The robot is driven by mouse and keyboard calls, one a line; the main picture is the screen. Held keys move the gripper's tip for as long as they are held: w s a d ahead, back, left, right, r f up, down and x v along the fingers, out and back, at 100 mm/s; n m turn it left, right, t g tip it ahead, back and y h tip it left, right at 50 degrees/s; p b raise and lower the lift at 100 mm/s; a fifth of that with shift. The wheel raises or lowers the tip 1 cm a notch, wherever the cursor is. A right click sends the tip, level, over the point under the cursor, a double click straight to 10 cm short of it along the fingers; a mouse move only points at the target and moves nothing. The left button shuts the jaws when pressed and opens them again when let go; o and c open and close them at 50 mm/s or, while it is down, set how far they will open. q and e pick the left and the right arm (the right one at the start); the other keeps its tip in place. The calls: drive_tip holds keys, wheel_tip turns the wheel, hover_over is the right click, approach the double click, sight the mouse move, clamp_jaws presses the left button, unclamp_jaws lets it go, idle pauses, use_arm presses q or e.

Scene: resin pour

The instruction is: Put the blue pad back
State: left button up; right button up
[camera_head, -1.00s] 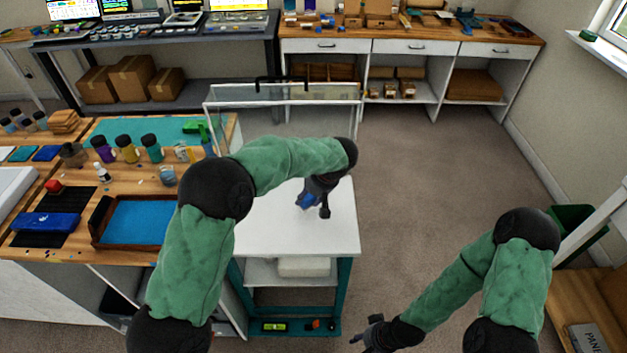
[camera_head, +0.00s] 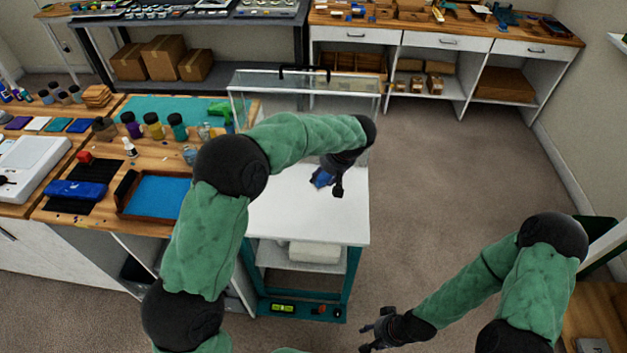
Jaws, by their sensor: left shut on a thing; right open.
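My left gripper (camera_head: 333,182) is over the white cart top (camera_head: 300,218), shut on a small blue pad (camera_head: 321,178). The fingers and arm partly hide the pad. It is close to the white surface; I cannot tell whether it touches it. A row of small flat pads lies on the wooden bench at the left: a purple one (camera_head: 17,123), a whitish one (camera_head: 38,124) and bluish ones (camera_head: 79,126). My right gripper (camera_head: 370,338) is open and empty, low over the floor at the bottom.
A wooden tray (camera_head: 122,205) with a blue liner, a blue pouch (camera_head: 76,190) on a black mat and several jars (camera_head: 154,126) stand on the left bench. A clear-panelled frame (camera_head: 305,78) rises behind the cart. Carpet (camera_head: 440,190) is free to the right.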

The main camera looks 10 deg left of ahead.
use_arm(q)
drive_tip(key=shift+a, duration=0.1)
drive_tip(key=shift+s+a+f, duration=0.1)
drive_tip(key=shift+s+a, duration=0.05)
drive_tip(key=shift+a, duration=0.1)
drive_tip(key=s+a+f+m+t+h, duration=0.1)
drive_tip(key=s+a+f+m+t, duration=0.1)
drive_tip(key=s+a+f+m, duration=0.15)
drive_tip(key=m+h, duration=0.1)
drive_tip(key=m, duration=0.4)
hover_over(299, 224)
drive_tip(key=w, duration=0.1)
drive_tip(key=shift+f+n, duration=0.25)
drive_tip(key=shift+f, duration=0.35)
drive_tip(key=shift+s+f+h, duration=0.2)
drive_tip(key=shift+s+h, duration=0.1)
drive_tip(key=shift+s, duration=0.2)
